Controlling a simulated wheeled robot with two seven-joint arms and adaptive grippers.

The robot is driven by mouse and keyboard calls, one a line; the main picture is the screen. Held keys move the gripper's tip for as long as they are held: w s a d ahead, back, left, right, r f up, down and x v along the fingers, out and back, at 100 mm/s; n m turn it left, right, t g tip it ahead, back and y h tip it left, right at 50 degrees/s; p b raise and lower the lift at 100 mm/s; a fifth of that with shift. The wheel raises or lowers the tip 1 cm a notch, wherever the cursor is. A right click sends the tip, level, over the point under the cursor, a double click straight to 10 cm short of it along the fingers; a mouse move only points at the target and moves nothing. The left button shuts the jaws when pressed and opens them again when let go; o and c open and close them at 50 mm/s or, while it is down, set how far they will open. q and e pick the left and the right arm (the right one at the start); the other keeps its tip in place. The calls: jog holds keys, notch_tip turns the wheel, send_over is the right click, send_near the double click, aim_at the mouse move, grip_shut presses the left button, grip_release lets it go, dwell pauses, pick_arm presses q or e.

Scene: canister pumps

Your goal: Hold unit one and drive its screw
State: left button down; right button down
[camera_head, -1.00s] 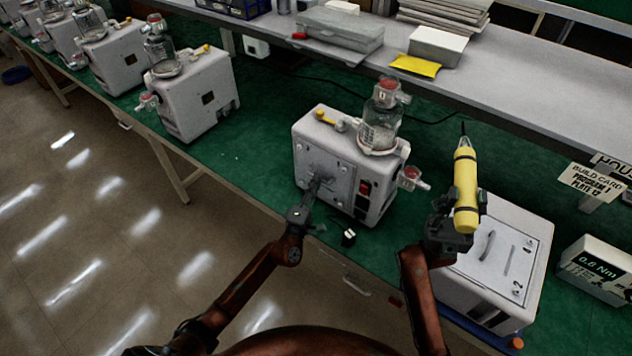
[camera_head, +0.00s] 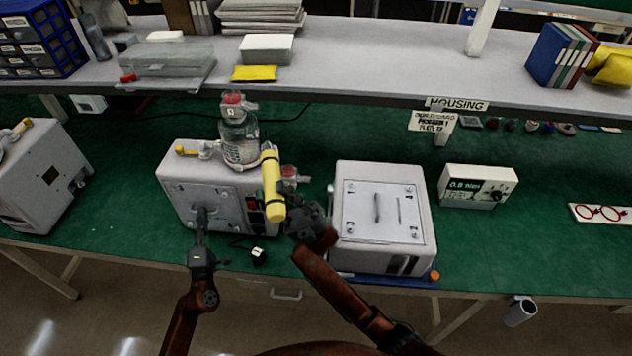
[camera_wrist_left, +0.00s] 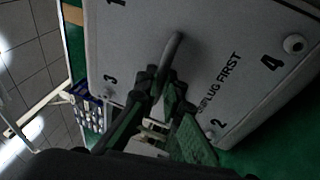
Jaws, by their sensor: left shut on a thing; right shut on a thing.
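Unit one (camera_head: 176,183), a white pump with a glass jar (camera_head: 238,138) tagged 1 on top, stands on the green bench. My left gripper (camera_head: 202,214) is shut on the handle of its front panel (camera_head: 228,212). In the left wrist view, this handle (camera_wrist_left: 172,50) rises between the fingers (camera_wrist_left: 160,85), and the panel (camera_wrist_left: 135,35) reads "UNPLUG FIRST" with numbered corners. A screw head (camera_wrist_left: 294,44) shows by the 4. My right gripper (camera_head: 288,212) is shut on a yellow driver (camera_head: 271,180), held upright before unit one's right side, overlapping the red switch area.
A second white housing (camera_head: 355,240) with a numbered panel stands to the right. A box reading 0.8 Nm (camera_head: 462,188) is beyond it. Another pump (camera_head: 45,165) stands at far left. A grey shelf (camera_head: 345,60) runs behind.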

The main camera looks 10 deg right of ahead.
jog(key=w+a+f+m+t+h, duration=0.1)
jog(key=a+f+m+t+h, duration=0.7)
jog(key=a+f+t, duration=0.6)
jog(key=a+f+m, duration=0.2)
jog(key=a+f, duration=0.5)
jog(key=f, duration=0.1)
jog(key=shift+w+a+f+h, duration=0.15)
jog(key=shift+a+f+h, duration=0.05)
jog(key=shift+f+h, duration=0.2)
jog(key=shift+w+d, duration=0.35)
jog(key=shift+w, duration=0.55)
jog(key=shift+w+d, duration=0.3)
jog(key=shift+w, duration=0.55)
jog(key=shift+w+d, duration=0.1)
jog(key=shift+w, duration=0.2)
dwell(0.4)
jog(key=shift+s+a, duration=0.3)
jog(key=shift+s, duration=0.5)
jog(key=shift+s+a, duration=0.25)
jog(key=shift+s, duration=0.5)
jog(key=shift+s+a, duration=0.3)
jog(key=shift+s, duration=0.5)
